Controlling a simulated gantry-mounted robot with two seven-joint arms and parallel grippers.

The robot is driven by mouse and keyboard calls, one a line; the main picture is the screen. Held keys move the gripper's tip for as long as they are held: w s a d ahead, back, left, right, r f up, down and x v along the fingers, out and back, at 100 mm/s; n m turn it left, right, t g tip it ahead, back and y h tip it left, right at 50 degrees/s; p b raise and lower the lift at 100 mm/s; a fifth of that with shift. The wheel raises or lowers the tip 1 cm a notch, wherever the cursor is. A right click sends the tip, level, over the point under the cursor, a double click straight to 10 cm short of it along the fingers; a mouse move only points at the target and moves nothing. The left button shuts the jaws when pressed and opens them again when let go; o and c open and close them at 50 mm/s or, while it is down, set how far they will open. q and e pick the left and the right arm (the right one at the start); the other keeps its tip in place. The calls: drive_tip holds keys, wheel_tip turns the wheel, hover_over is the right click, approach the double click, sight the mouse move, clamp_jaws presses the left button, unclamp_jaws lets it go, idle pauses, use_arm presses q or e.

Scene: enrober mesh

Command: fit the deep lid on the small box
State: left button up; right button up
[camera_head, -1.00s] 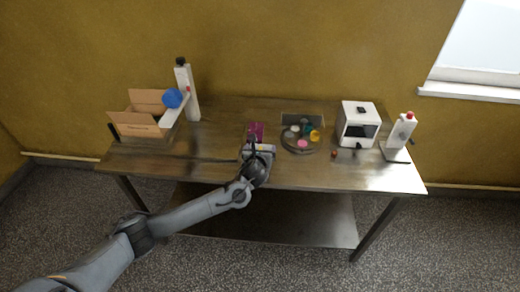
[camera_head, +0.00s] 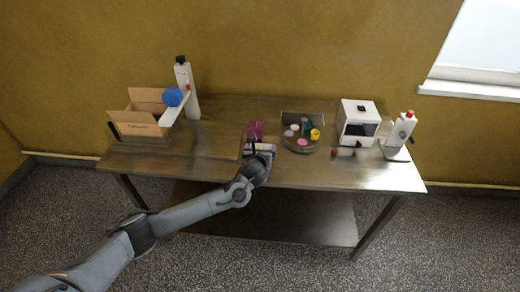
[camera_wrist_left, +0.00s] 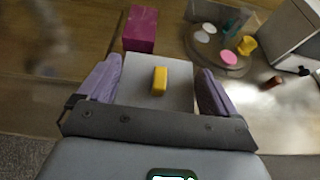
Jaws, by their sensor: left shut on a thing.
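My left gripper (camera_head: 260,150) is at the front middle of the metal table. In the left wrist view its two purple-grey fingers (camera_wrist_left: 158,66) are shut on the sides of a pale grey, flat-topped piece (camera_wrist_left: 134,82), which looks like the deep lid. A yellow bar (camera_wrist_left: 160,80) lies on or is fixed to its top. A magenta box (camera_wrist_left: 140,28), perhaps the small box, stands just beyond the grey piece, to the left; it also shows in the head view (camera_head: 255,130). Whether the two touch is unclear, and the underside of the grey piece is hidden. My right gripper is not in view.
A round tray (camera_wrist_left: 233,71) with several coloured pieces lies right of the magenta box. A small reddish-brown item (camera_wrist_left: 271,83) and a white machine (camera_head: 358,124) are farther right. An open cardboard box (camera_head: 135,128) stands at the left. The table (camera_head: 205,145) left of my gripper is mostly clear.

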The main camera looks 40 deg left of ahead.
use_arm(q)
drive_tip(key=shift+f+b, duration=0.55)
drive_tip(key=shift+f, duration=1.2)
idle(0.3)
drive_tip(key=shift+f, duration=0.85)
drive_tip(key=o, duration=0.7)
drive_tip(key=shift+p+v, duration=0.65)
drive_tip(key=shift+v, duration=4.75)
